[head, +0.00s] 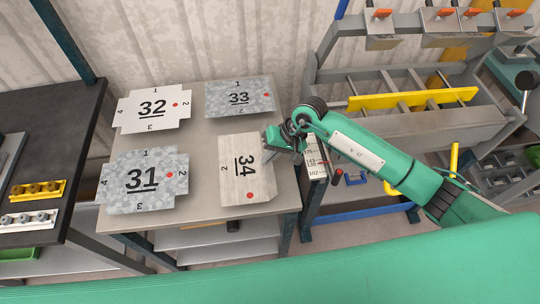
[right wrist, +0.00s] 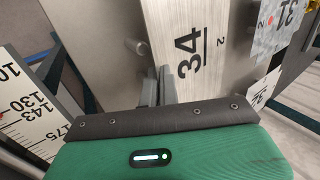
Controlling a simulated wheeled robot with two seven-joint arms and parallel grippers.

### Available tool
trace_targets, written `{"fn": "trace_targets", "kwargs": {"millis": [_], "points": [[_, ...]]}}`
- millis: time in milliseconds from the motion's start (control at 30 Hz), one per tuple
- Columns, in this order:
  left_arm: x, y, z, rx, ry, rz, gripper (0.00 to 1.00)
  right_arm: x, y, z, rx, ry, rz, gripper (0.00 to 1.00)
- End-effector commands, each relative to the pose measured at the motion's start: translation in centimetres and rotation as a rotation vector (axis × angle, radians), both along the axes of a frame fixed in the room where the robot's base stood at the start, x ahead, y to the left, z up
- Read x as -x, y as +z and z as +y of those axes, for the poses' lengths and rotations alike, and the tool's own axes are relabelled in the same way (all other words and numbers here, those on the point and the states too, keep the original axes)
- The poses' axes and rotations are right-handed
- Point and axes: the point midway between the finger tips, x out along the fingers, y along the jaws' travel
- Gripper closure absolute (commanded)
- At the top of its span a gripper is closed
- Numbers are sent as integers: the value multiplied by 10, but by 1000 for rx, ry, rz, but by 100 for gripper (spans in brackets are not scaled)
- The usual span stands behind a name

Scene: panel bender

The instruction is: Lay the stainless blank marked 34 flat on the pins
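The stainless blank marked 34 (head: 239,179) lies at the right front of the grey table, with brushed streaks and a red dot near its lower edge. It also shows in the right wrist view (right wrist: 205,75). My right gripper (head: 270,138) is at the blank's upper right edge. In the right wrist view, its two fingers (right wrist: 157,85) are close together beside the blank's edge; whether they are shut on it I cannot tell. My left gripper is not in view. I cannot make out the pins for certain.
Blanks 31 (head: 130,192), 32 (head: 135,118) and 33 (head: 240,107) lie on the table (head: 203,150). A dark bench (head: 62,130) with yellow and white strips of round parts stands left. A grey rack (head: 425,128) with a yellow bar stands right. A numbered scale (right wrist: 38,120) is close to my right gripper.

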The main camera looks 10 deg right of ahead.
Motion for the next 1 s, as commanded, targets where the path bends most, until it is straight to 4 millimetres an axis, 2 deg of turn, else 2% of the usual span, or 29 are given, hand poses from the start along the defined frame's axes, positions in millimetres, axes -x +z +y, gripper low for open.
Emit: {"fn": "trace_targets", "kwargs": {"millis": [33,133,433,567,667,1000], "points": [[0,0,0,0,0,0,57,0,1,0,-1,0,-1,92],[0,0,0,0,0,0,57,0,1,0,-1,-1,-1,72],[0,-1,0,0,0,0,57,0,0,-1,0,0,0,72],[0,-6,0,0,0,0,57,-1,8,-6,0,-1,-3,72],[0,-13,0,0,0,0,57,-1,22,-15,2,-1,-5,72],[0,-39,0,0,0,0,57,-1,88,-53,1,-2,-5,72]]}}
